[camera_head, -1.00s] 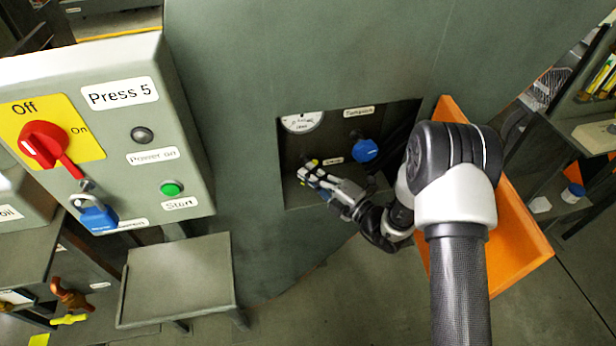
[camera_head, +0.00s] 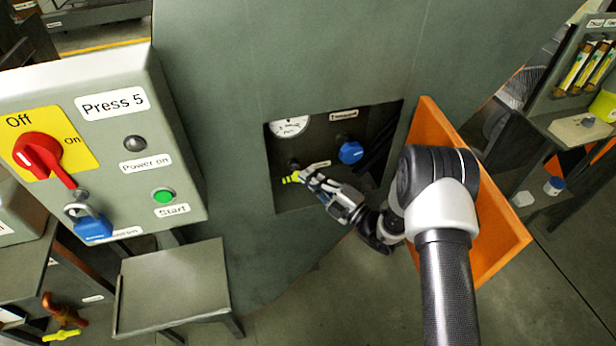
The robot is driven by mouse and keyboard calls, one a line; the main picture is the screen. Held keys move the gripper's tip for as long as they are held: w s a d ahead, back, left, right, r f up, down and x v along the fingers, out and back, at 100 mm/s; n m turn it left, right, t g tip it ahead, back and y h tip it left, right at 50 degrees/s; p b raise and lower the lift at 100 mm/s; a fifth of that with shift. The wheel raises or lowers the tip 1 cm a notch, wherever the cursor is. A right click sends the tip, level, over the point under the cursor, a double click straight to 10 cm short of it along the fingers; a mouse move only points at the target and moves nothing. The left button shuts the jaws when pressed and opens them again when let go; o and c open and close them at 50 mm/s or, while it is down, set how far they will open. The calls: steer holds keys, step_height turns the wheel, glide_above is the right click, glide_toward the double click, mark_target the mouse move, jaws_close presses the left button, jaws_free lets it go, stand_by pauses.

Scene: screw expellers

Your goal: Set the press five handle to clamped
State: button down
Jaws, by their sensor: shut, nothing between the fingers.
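Press 5 has a dark recess (camera_head: 325,198) in its green-grey body. A yellow-green handle grip (camera_head: 291,179) points left at the lower left of the recess, beside a small label. My gripper (camera_head: 306,177) is inside the recess, shut, with its fingertips at the right end of the grip. Nothing shows held between the fingers. The fingers hide the handle's inner end, and I cannot tell whether they touch it. A blue knob (camera_head: 350,152) is to the upper right, and a white gauge (camera_head: 290,126) is above the handle.
An open orange panel (camera_head: 493,262) stands right of the recess, behind my arm. The grey control box (camera_head: 110,170) is on the left, with a red switch (camera_head: 40,154), a blue padlock (camera_head: 92,224) and a green button (camera_head: 164,196). A small grey shelf (camera_head: 175,285) is below it.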

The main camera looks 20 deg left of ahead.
steer(key=shift+f, duration=0.2)
steer(key=shift+d+f+m+t+b, duration=0.1)
steer(key=shift+d+m+t+b, duration=0.05)
steer(key=shift+m+t+b, duration=0.3)
steer(key=shift+m+y, duration=0.25)
steer(key=shift+y, duration=0.05)
